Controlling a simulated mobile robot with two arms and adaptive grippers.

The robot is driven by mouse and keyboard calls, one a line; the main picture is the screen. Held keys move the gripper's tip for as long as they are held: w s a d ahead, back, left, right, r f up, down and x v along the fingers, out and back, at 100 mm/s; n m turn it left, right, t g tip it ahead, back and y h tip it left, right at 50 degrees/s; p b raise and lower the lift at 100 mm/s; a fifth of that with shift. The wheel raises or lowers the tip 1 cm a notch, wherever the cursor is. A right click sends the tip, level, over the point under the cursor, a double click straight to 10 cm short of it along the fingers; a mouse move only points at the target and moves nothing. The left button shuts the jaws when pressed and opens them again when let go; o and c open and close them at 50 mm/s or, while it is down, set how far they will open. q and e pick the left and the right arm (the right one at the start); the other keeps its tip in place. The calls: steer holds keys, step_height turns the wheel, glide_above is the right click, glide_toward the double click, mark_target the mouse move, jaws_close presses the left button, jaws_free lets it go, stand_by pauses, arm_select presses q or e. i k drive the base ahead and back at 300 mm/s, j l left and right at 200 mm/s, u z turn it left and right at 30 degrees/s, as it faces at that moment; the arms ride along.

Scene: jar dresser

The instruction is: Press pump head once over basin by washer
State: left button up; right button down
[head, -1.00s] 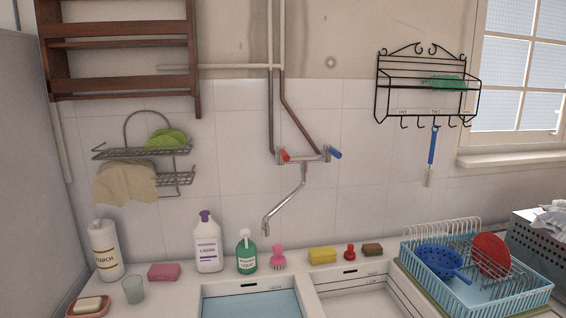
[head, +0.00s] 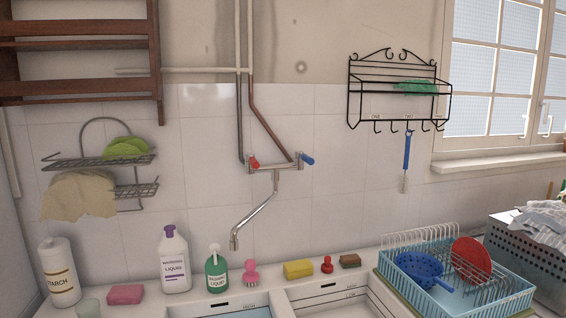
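A green bottle with a white pump head (head: 214,249) stands upright on the sink ledge, its white label facing me. This green pump bottle (head: 216,273) is between a white bottle with a purple cap (head: 174,262) and a pink brush (head: 251,272). Two basins are partly in view at the bottom edge: the left basin (head: 246,312) has a blue inside, and the right basin (head: 345,300) is white. A wall tap (head: 256,212) hangs its spout above the ledge behind the left basin. Neither of my grippers is in view.
A starch bottle (head: 59,272), a pink sponge (head: 126,294), a yellow sponge (head: 298,269), a red stopper (head: 327,265) and a brown sponge (head: 350,261) line the ledge. A blue dish rack (head: 470,305) with a blue colander (head: 418,266) stands at the right. A grey crate (head: 535,250) is beyond it.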

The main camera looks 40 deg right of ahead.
mark_target(213, 249)
steer(key=i+l+z, duration=0.1)
steer(key=z, duration=0.25)
steer(key=i+l+z, duration=0.15)
steer(key=l+z, duration=0.2)
